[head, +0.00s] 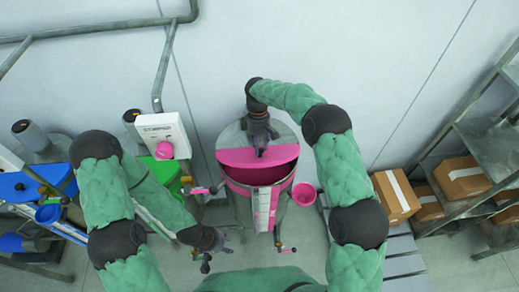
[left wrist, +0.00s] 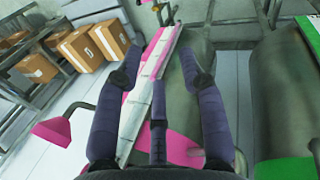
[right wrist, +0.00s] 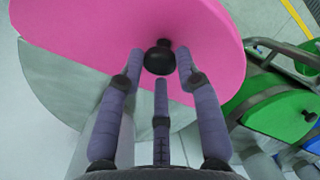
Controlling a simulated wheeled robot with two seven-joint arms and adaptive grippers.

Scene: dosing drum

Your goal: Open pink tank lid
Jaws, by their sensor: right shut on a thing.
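The pink tank (head: 239,200) stands in the middle of the head view. Its pink half lid (head: 235,156) is raised at the front, and the dark pink inside (head: 275,170) shows below it. The back half of the top is grey. My right gripper (head: 262,150) is at the lid from the wall side. In the right wrist view it is shut on the lid's black knob (right wrist: 158,60), with the pink lid (right wrist: 215,45) around it. My left gripper (head: 222,242) is open and empty, low beside the tank's left front; its spread fingers show in the left wrist view (left wrist: 160,58).
A green tank (head: 165,172) and a blue tank (head: 20,187) stand to the left. A pink funnel (head: 304,194) is on the tank's right. Cartons (head: 396,196) and shelves stand at the right.

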